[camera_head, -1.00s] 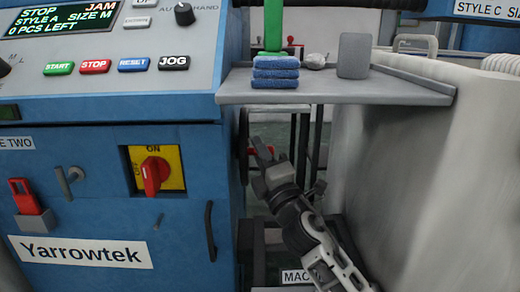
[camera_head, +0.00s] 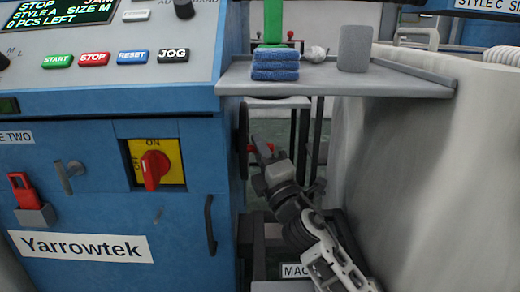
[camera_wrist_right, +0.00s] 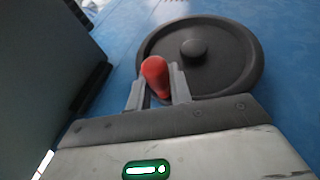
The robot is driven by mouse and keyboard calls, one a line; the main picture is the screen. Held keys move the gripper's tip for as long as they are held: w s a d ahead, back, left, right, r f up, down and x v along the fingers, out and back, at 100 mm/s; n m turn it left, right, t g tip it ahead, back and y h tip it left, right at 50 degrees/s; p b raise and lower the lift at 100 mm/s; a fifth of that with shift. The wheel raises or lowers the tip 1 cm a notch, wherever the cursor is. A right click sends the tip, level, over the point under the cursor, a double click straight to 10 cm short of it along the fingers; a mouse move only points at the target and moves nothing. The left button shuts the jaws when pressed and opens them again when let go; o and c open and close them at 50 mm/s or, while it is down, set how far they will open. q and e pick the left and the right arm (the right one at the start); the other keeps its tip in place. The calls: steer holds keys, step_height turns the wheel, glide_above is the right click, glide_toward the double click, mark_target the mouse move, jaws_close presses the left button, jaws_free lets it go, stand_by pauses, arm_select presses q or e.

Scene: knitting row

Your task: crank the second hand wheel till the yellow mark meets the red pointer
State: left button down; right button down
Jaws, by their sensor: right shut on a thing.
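The hand wheel (camera_wrist_right: 225,75) is a dark disc with a round hub on the blue machine's side. In the head view the wheel (camera_head: 243,128) shows edge-on at the cabinet's right side. Its red crank handle (camera_wrist_right: 155,72) stands between the fingers of my right gripper (camera_wrist_right: 158,88), which is shut on it. In the head view my right gripper (camera_head: 262,150) is beside the wheel, below the shelf, with a bit of red handle (camera_head: 270,147) showing. I see neither the yellow mark nor the red pointer. My left gripper is not in view.
A grey shelf (camera_head: 400,85) juts out above my right arm, holding folded blue cloths (camera_head: 275,65) and a grey block (camera_head: 355,48). The blue cabinet (camera_head: 190,235) is close on the left, with a red rotary switch (camera_head: 152,170). A pale machine body (camera_head: 420,190) bounds the right.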

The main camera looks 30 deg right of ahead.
steer(key=shift+w+d+f, duration=0.1)
steer(key=shift+d+f, duration=0.05)
steer(key=shift+f, duration=0.2)
steer(key=c, duration=1.3)
jaws_free()
steer(key=shift+w+f, duration=0.1)
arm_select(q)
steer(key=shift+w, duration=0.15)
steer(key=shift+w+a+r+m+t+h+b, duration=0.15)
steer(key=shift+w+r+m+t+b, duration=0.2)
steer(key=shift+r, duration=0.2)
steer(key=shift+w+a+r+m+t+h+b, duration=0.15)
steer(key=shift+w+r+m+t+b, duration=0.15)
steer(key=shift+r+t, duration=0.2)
arm_select(e)
steer(key=shift+v, duration=6)
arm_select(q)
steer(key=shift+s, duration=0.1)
